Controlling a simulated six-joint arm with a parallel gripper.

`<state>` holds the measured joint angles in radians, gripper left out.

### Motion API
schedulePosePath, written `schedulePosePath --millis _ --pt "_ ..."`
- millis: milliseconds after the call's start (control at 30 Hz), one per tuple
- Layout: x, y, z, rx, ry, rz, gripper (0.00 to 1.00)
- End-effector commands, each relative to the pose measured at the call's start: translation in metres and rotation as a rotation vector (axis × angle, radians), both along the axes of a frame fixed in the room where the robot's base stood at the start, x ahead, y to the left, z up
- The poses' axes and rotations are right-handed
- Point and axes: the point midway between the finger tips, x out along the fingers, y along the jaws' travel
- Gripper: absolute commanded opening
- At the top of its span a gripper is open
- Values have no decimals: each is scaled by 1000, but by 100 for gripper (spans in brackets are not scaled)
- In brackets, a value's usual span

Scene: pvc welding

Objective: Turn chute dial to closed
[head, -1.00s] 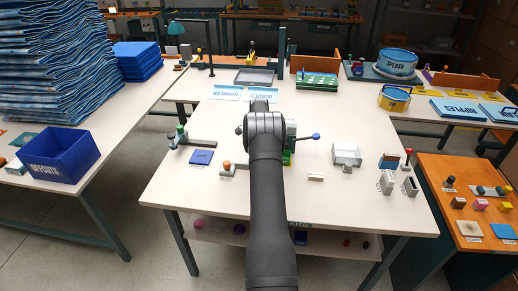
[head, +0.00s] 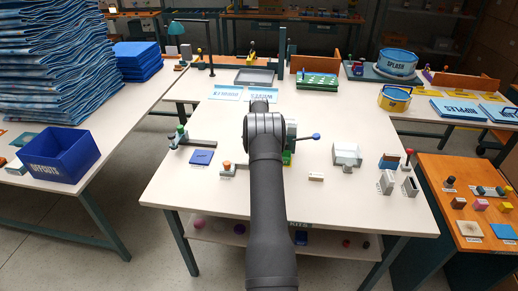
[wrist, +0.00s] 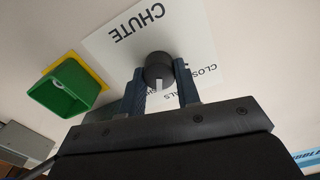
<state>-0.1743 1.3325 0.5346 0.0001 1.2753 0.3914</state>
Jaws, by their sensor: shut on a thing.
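The chute dial (wrist: 158,66) is a dark round knob with a light pointer mark, on a white plate (wrist: 125,35) lettered CHUTE. Part of a CLOSED label (wrist: 197,72) shows beside the dial, partly covered by a finger. My gripper (wrist: 162,80) is shut on the dial, one dark blue finger on each side of it. In the wrist view the pointer points down toward the gripper body. In the head view my arm hides the dial and the gripper.
A green bin on a yellow base (wrist: 72,88) stands close to the left of the gripper in the wrist view.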

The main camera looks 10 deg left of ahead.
Motion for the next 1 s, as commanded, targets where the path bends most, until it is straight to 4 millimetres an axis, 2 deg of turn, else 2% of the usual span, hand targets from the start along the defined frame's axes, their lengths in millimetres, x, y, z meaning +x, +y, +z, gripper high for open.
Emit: schedulePosePath --millis 1000 --pt "0 3 1 -1 -5 965 7"
